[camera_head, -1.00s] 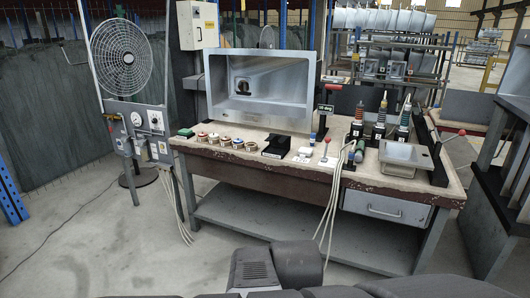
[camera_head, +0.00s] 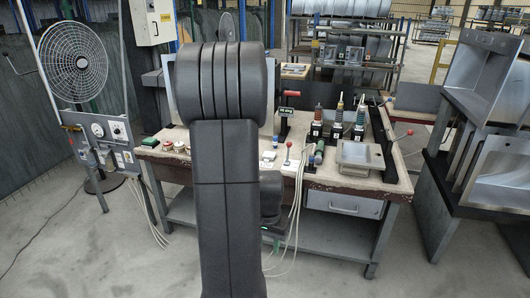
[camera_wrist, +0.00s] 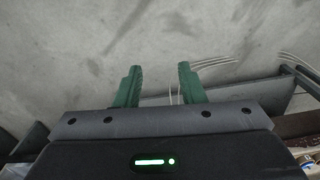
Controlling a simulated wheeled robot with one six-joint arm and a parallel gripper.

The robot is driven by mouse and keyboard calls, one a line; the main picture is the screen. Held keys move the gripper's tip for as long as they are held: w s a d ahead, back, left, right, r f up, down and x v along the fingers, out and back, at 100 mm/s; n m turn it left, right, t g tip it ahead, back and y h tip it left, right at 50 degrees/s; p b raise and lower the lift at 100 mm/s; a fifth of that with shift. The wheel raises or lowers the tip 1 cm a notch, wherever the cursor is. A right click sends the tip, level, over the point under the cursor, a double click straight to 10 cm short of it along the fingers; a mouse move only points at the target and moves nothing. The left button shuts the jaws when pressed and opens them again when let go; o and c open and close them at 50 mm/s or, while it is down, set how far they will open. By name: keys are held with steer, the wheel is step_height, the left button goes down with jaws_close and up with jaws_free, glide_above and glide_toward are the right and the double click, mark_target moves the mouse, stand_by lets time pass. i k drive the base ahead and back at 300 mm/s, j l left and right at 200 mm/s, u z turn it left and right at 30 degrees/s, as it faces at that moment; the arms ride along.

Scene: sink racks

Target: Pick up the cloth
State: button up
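I cannot make out a cloth for certain in either view. A small green item (camera_head: 150,141) lies at the bench's left end, too small to identify. In the wrist view my gripper (camera_wrist: 158,72) has its two green fingers apart with nothing between them. It faces grey concrete floor, with pale cables and a bench edge beyond. The gripper itself is not clear in the head view.
Insulator-like posts (camera_head: 338,124) and a shallow metal tray (camera_head: 358,158) stand on the bench's right half. A fan (camera_head: 73,62) stands at the left. A rack of metal sinks (camera_head: 488,125) is at the right. Open floor lies in front and at both lower sides.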

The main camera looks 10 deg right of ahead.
mark_target(267, 155)
steer(key=i+l, duration=0.3)
steer(key=i, duration=0.3)
steer(key=i+l+u, duration=0.15)
steer(key=i, duration=0.4)
steer(key=i+l, duration=0.45)
steer(key=i, duration=0.15)
steer(key=i+l+u, duration=0.15)
steer(key=i+l, duration=0.2)
steer(key=i, duration=0.2)
